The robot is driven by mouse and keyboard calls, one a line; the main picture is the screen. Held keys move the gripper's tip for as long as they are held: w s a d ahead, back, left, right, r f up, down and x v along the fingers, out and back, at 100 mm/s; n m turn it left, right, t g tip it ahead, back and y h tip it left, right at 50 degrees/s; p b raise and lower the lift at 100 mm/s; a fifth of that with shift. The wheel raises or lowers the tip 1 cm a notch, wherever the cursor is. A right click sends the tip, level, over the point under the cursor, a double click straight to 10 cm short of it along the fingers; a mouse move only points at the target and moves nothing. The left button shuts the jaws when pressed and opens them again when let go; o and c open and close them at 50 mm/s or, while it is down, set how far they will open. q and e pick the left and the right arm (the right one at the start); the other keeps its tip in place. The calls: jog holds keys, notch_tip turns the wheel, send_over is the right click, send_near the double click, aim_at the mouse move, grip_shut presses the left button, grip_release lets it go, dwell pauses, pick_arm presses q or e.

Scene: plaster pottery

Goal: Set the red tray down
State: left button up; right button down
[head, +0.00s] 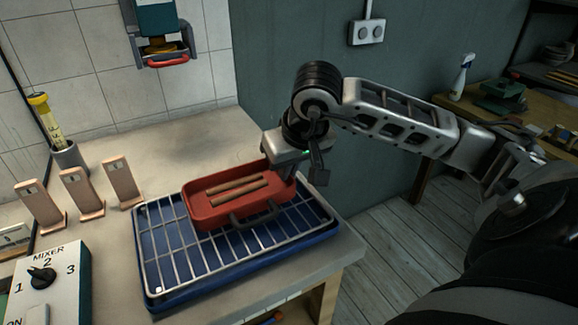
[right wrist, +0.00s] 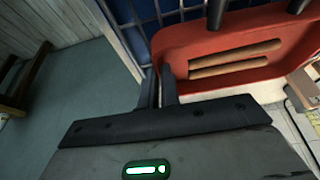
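The red tray (head: 199,216) lies over the wire rack (head: 170,262) in the head view, with two brown sticks (head: 238,188) inside and a dark handle on its near side. It looks level; whether it touches the rack is hard to tell. My right gripper (head: 300,172) is at the tray's far right end. In the right wrist view its two dark fingers (right wrist: 159,90) are close together at the corner of the tray (right wrist: 185,40), and appear shut on its edge. The grip itself is partly hidden. My left gripper is not in view.
The rack sits on a blue tray (head: 150,285) near the worktop's right edge. Several pinkish upright blocks (head: 78,195) and a mixer control box (head: 58,285) stand left. The worktop (head: 185,150) behind the rack is clear. A wooden bench (head: 455,100) stands far right.

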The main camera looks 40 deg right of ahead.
jog(key=shift+f, duration=0.1)
jog(key=c, duration=2)
grip_release()
jog(key=o, duration=0.4)
